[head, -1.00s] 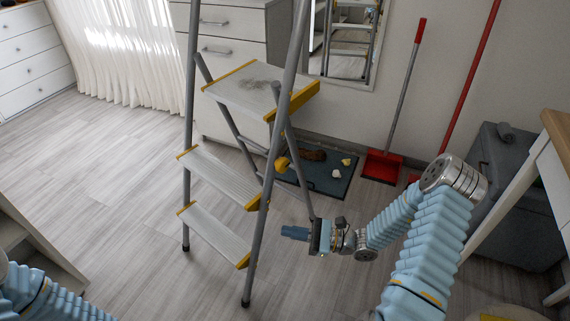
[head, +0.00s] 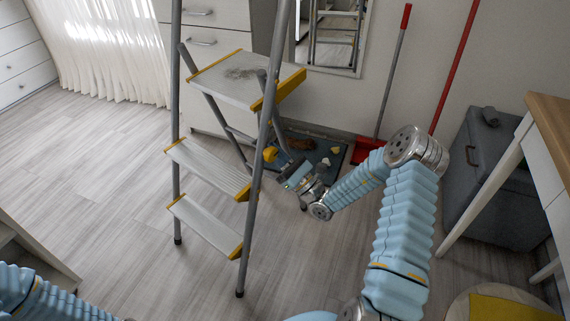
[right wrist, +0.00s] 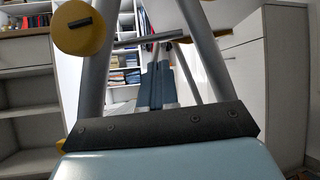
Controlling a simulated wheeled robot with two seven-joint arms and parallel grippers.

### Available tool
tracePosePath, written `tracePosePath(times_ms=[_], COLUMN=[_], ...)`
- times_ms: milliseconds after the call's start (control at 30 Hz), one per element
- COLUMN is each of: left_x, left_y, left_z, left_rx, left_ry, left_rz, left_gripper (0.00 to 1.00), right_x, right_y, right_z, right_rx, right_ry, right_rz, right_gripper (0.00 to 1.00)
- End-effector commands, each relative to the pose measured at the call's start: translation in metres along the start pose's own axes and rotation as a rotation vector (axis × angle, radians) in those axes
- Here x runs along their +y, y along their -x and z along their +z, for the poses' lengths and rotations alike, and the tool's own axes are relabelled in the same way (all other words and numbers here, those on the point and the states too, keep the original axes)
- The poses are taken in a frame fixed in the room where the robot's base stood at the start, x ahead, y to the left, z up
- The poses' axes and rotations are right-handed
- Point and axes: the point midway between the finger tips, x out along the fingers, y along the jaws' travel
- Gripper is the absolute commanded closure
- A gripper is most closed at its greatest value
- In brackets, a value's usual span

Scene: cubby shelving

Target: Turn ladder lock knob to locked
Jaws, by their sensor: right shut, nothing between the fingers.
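The grey stepladder (head: 210,168) with yellow-trimmed steps stands open in the middle of the head view. Its yellow round lock knob (head: 270,154) sits at the side of the near right rail. In the right wrist view the knob (right wrist: 82,28) is large at the upper left, with a dark bar across its face. My right gripper (head: 287,174) is shut and empty, just below and to the right of the knob, apart from it. Its blue fingers (right wrist: 157,85) lie together in the wrist view, to the right of and below the knob. My left gripper is out of view.
A dark mat (head: 325,150) with small items lies behind the ladder, near a red dustpan (head: 368,150). A grey box (head: 490,180) and a wood-topped table (head: 553,125) stand at the right. The floor left of the ladder is clear.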

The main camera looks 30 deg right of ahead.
Motion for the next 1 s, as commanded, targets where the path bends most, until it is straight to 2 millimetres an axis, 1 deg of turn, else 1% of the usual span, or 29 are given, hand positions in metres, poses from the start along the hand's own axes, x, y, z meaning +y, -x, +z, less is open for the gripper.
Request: tracePosePath(times_ms=[33,200,567,667,833,1000], left_x=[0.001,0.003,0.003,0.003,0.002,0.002], left_y=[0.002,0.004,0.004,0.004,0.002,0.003], left_z=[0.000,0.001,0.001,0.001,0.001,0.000], left_rx=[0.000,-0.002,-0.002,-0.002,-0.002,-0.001], left_ry=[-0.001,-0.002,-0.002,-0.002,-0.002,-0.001], left_rz=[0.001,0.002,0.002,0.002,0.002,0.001], left_gripper=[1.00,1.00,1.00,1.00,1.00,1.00], right_x=[0.001,0.001,0.001,-0.002,-0.007,-0.007], right_y=[-0.006,-0.015,-0.016,-0.018,-0.026,-0.027], right_z=[0.006,0.015,0.016,0.020,0.031,0.033], right_rx=[-0.001,0.000,0.000,-0.001,0.000,-0.001], right_ry=[0.000,-0.001,-0.001,0.057,0.256,0.285], right_rz=[0.003,0.001,0.001,0.040,0.172,0.193], right_gripper=[1.00,1.00,1.00,1.00,1.00,1.00])
